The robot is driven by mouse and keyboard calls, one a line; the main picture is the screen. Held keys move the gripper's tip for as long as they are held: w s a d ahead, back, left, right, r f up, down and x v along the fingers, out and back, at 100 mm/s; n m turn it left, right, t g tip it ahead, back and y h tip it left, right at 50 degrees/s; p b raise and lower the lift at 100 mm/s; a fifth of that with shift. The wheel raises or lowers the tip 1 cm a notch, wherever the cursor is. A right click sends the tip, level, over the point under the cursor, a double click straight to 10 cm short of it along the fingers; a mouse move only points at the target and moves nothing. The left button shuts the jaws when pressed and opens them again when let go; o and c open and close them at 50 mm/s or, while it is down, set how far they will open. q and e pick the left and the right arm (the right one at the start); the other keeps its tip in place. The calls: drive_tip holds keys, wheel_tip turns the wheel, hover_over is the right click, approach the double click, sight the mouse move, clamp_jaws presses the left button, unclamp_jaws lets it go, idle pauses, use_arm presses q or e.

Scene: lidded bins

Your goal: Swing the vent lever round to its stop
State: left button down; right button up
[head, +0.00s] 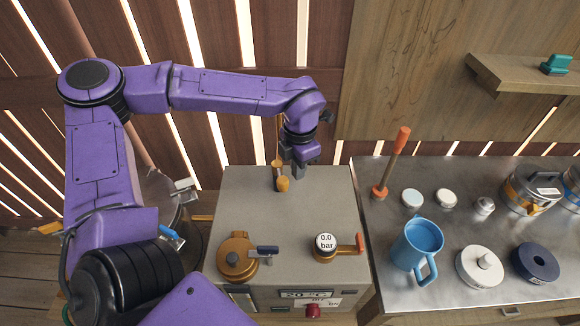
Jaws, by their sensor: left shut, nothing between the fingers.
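A grey box unit (300,210) stands in the middle of the head view. On its top right is a brass fitting with a round gauge (326,241) reading 0.0 bar and a short red-orange lever (360,243) pointing right. On its top left is a round brass cap (237,262) with a dark blue handle (264,251). No label shows which handle is the vent lever. My left gripper (300,171) is shut and empty above the unit's back edge, beside a brass post (281,182), well behind both handles. Whether it touches the post is unclear. My right gripper is out of view.
A steel table on the right holds a blue mug (417,247), an upright orange-handled stick (394,160), white and navy lids (537,263) and jars (530,190). A wooden shelf (520,80) is at upper right. The unit's middle top is clear.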

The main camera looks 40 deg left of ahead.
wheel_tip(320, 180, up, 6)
drive_tip(key=p, duration=0.5)
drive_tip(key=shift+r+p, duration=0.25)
drive_tip(key=shift+p, duration=0.1)
